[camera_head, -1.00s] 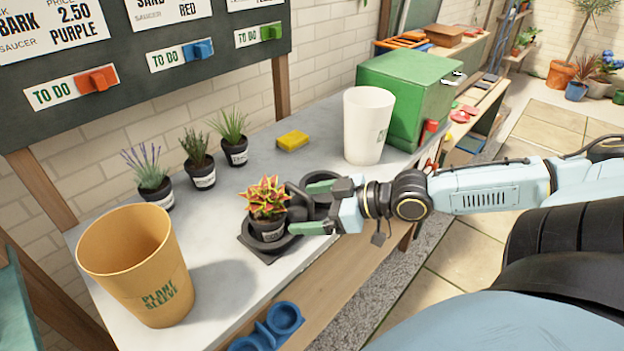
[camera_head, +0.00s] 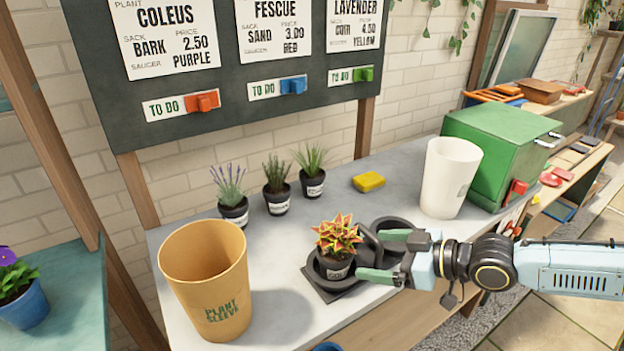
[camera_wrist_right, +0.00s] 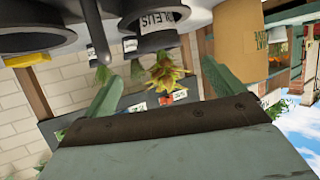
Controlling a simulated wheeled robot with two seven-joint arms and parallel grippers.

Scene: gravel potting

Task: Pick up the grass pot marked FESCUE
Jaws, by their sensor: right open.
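Three small dark pots stand in a row at the back of the bench in the head view. The right one holds spiky green grass (camera_head: 312,172), the middle one a darker green plant (camera_head: 276,188), the left one lavender (camera_head: 231,198). Their white labels are too small to read, so I cannot confirm which says FESCUE. My right gripper (camera_head: 384,256) is open, its green fingers apart, just right of the coleus pot (camera_head: 336,264). It also shows in the right wrist view (camera_wrist_right: 160,88), with the coleus between its fingers in the picture. My left gripper is not in view.
The coleus pot stands on a dark square-based holder (camera_head: 322,293), with a dark ring beside it. A yellow plant sleeve (camera_head: 205,280) stands front left, a white sleeve (camera_head: 450,178) at right by a green box (camera_head: 500,140). A yellow sponge (camera_head: 369,182) lies behind. The board (camera_head: 215,70) hangs above.

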